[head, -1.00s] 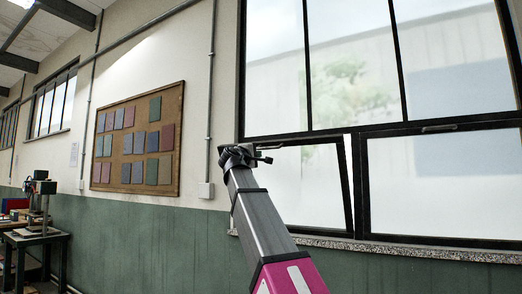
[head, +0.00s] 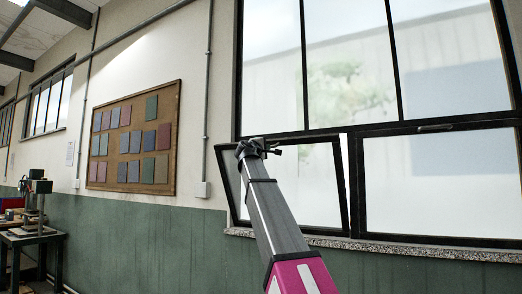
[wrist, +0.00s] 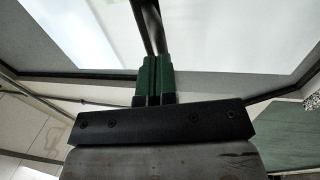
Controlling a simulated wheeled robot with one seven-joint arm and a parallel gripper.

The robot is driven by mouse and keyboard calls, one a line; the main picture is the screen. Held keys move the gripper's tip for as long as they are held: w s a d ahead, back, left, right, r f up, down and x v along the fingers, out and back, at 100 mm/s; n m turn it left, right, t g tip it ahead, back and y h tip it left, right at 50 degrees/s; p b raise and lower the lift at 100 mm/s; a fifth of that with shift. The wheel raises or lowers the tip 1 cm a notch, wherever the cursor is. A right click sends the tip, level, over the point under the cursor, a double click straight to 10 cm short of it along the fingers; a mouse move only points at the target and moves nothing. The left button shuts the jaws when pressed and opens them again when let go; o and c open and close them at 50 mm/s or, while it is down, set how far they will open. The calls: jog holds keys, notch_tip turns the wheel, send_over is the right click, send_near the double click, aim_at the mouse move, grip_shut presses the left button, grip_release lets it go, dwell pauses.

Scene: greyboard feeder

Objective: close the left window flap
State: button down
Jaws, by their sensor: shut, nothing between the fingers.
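The left window flap (head: 310,185) is a dark-framed frosted pane in the lower left of the window. It stands open, its top leaning into the room and its bottom near the sill, with a wedge gap along its right edge. My gripper (head: 279,150) is in front of the flap's upper part, near its top rail, left of the middle. In the wrist view its green fingers (wrist: 155,78) are together and empty, with a dark frame bar just beyond their tips. I cannot tell whether they touch it. My arm hides part of the flap.
The right lower pane (head: 440,180) sits flush in its frame, with a handle (head: 437,128) above it. A stone sill (head: 400,248) runs below. A pinboard (head: 135,138), a conduit (head: 208,90) and a bench with a machine (head: 35,230) are to the left.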

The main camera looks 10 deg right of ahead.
jog(key=shift+w+d+r, duration=0.1)
jog(key=shift+w+d, duration=0.2)
jog(key=shift+w, duration=0.1)
